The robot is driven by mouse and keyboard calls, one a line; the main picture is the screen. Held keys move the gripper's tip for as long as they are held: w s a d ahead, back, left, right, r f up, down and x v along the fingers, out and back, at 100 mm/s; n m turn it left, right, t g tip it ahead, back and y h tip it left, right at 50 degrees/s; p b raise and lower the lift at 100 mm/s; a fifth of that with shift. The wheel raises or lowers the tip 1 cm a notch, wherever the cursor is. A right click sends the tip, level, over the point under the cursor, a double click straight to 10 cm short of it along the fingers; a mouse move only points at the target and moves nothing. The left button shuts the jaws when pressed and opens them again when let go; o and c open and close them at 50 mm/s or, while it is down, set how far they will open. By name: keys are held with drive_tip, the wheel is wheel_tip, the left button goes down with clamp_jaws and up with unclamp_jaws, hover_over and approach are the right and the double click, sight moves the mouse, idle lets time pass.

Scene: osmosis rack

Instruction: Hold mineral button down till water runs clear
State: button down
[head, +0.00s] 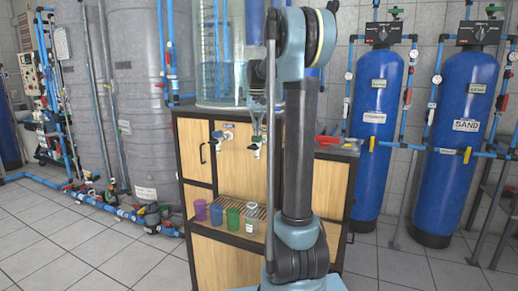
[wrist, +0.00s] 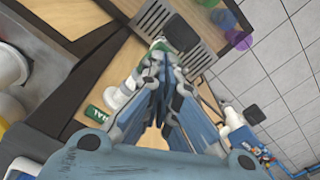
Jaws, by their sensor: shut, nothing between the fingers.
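In the wrist view, my gripper (wrist: 157,58) is shut with its fingertips together and nothing between them. A green label (wrist: 97,115) with white letters, partly hidden, lies just left of the fingers. A white tap part (wrist: 117,97) sits between that label and the fingers. I cannot tell whether the fingers touch it. In the head view, a blue-marked tap (head: 226,135) is on the wooden cabinet (head: 233,167). A second white tap (head: 257,151) is to its right, beside my arm. A glass jar (head: 251,217) stands on the grille below. No flowing water can be made out.
Purple (head: 200,210), blue (head: 216,214) and green (head: 233,218) cups stand left of the jar. A clear tank (head: 220,60) stands on the cabinet. A red-handled item (head: 328,141) is on the right side. Blue filter tanks (head: 375,110) stand behind.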

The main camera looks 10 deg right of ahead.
drive_tip(key=shift+f, duration=0.45)
drive_tip(key=shift+r, duration=0.1)
idle(5.0)
wheel_tip(320, 180, up, 6)
drive_tip(key=shift+f, duration=0.1)
drive_tip(key=shift+s, duration=0.1)
drive_tip(key=s+f, duration=0.9)
drive_tip(key=s, duration=0.4)
drive_tip(key=s+f+t, duration=0.1)
drive_tip(key=s+f, duration=0.9)
drive_tip(key=s, duration=0.2)
drive_tip(key=s+f+n+t, duration=0.1)
drive_tip(key=s+f, duration=0.9)
drive_tip(key=s, duration=0.3)
drive_tip(key=shift+s+f, duration=0.2)
drive_tip(key=shift+s, duration=0.15)
